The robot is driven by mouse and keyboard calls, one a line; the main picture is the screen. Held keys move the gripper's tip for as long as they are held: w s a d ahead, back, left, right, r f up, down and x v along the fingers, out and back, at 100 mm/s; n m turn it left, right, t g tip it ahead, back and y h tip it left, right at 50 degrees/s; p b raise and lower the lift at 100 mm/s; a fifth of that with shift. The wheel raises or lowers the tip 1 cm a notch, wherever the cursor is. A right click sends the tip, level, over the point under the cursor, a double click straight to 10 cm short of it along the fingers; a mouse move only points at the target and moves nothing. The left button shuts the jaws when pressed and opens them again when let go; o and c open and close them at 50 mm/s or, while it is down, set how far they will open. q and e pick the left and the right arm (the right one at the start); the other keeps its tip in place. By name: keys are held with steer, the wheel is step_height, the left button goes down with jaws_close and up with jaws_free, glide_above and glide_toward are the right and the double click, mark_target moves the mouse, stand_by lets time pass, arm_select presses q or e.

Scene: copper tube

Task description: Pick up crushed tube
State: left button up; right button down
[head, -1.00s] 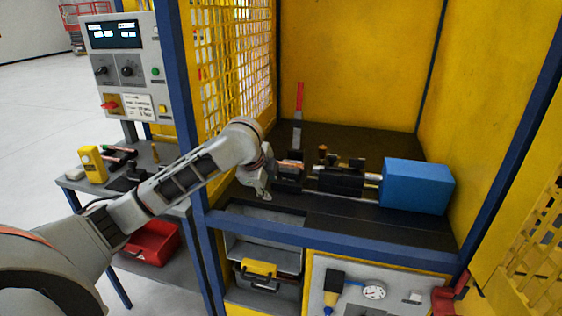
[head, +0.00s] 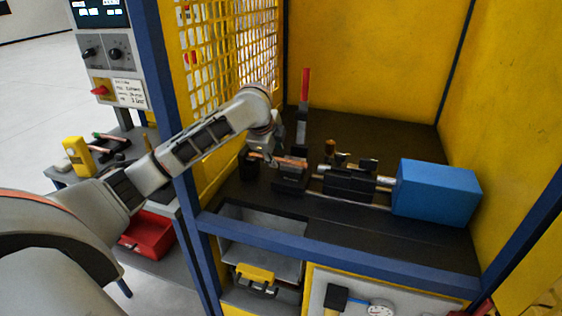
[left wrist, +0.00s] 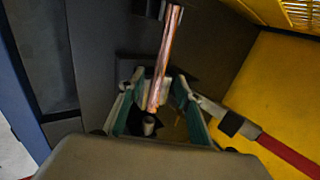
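The copper tube (head: 291,163) lies in the black fixture on the machine bed inside the yellow cell. My left gripper (head: 268,157) is at the tube's left end, with the arm reaching in from the left. In the left wrist view, the shiny copper tube (left wrist: 166,55) runs between the two green-sided fingers of my left gripper (left wrist: 158,77). There is a gap between each fingertip and the tube, so the gripper looks open around it. Whether the tube is crushed cannot be told. My right gripper is not in view.
A blue box (head: 437,192) stands at the machine's right end. A red-handled tool (head: 304,100) stands behind the fixture. A blue frame bar (head: 340,258) crosses in front, with a grey bin (head: 262,242) below. Yellow mesh (head: 235,60) rises close behind my arm.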

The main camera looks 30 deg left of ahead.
mark_target(278, 159)
arm_select(q)
steer(key=shift+x, duration=1.7)
jaws_close()
steer(key=shift+a+r, duration=0.1)
steer(key=shift+r, duration=0.05)
